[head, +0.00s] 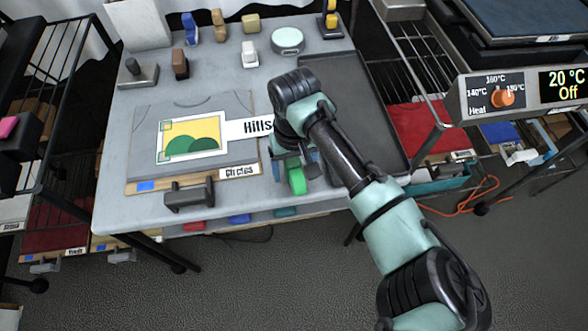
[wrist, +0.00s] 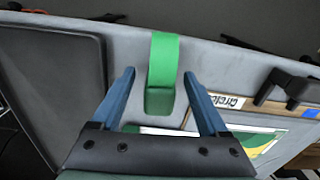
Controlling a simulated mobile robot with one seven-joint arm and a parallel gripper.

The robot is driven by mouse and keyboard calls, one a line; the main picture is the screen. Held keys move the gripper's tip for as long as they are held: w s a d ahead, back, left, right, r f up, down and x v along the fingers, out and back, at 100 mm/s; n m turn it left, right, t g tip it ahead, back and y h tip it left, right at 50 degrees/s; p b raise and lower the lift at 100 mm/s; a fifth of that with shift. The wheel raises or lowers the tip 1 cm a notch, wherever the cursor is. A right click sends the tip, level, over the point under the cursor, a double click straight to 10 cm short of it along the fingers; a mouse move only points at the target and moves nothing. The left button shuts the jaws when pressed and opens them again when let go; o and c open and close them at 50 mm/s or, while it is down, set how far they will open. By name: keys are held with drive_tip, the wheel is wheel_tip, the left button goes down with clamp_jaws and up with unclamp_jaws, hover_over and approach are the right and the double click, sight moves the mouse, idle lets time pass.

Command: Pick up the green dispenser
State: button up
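The green dispenser (head: 297,179) stands near the front edge of the grey table (head: 115,195), right of the picture board. In the wrist view the green dispenser (wrist: 163,62) appears between the tips of my gripper (wrist: 159,75), with a gap on each side. The blue fingers are spread open and hold nothing. In the head view my gripper (head: 290,158) is directly by the dispenser and hides its upper part. I cannot tell whether the fingertips are level with the dispenser or still above it.
The board labelled "Circles" (head: 146,115), with a yellow and green picture (head: 190,132), lies left of my gripper. A dark handled tool (head: 190,194) is at its front. A dark tray (head: 378,125) lies to the right.

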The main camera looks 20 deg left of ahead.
clamp_jaws()
drive_tip(key=shift+r, duration=0.1)
wheel_tip(320, 180, up, 10)
drive_tip(key=shift+p, duration=0.55)
drive_tip(key=c, duration=0.7)
unclamp_jaws()
clamp_jaws()
